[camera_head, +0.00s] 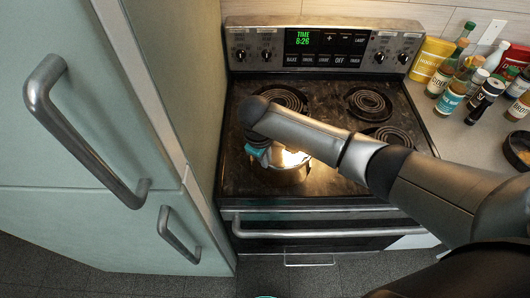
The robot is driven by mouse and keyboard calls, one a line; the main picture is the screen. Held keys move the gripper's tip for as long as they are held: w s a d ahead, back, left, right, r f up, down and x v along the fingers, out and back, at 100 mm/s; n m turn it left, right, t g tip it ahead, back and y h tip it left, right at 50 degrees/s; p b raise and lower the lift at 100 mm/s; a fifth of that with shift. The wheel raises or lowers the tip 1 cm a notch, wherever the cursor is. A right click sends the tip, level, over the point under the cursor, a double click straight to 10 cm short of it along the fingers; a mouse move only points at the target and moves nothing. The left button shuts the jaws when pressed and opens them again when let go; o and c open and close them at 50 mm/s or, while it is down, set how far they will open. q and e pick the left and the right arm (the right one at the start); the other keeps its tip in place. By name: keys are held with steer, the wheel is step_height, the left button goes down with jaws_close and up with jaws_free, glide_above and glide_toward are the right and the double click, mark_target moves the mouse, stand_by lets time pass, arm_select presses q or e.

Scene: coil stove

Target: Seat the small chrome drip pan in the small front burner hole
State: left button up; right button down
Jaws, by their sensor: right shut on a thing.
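The chrome drip pan (288,174) is at the front left of the stove top, bright and shiny, partly hidden by my right forearm. My right gripper (261,154) is over the pan's left side, its teal fingertips shut on the rim. The front left burner hole is hidden under the pan and arm, so I cannot tell whether the pan sits in it or is above it.
Coil burners stand at back left (283,98), back right (368,103) and front right (393,138). Tall pale green cabinet doors (60,140) with metal handles stand close on the left. Several bottles (484,97) crowd the right counter. The oven handle (320,233) runs along the front.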

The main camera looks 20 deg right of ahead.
arm_select(q)
steer(key=shift+w+f+b, duration=0.2)
steer(key=shift+f+b, duration=0.85)
arm_select(e)
step_height(320, 180, down, 5)
arm_select(q)
steer(key=shift+s+r, duration=0.1)
steer(key=shift+r, duration=0.05)
arm_select(e)
steer(key=shift+f, duration=0.2)
stand_by(0.3)
arm_select(q)
steer(key=shift+r+p, duration=0.3)
steer(key=shift+p, duration=0.1)
steer(key=shift+r, duration=0.1)
arm_select(e)
steer(key=shift+f, duration=0.15)
stand_by(0.6)
arm_select(q)
steer(key=shift+r+p, duration=0.3)
steer(key=shift+p, duration=0.1)
steer(key=shift+f+b, duration=1.35)
steer(key=shift+f, duration=0.05)
arm_select(e)
steer(key=shift+f, duration=1.95)
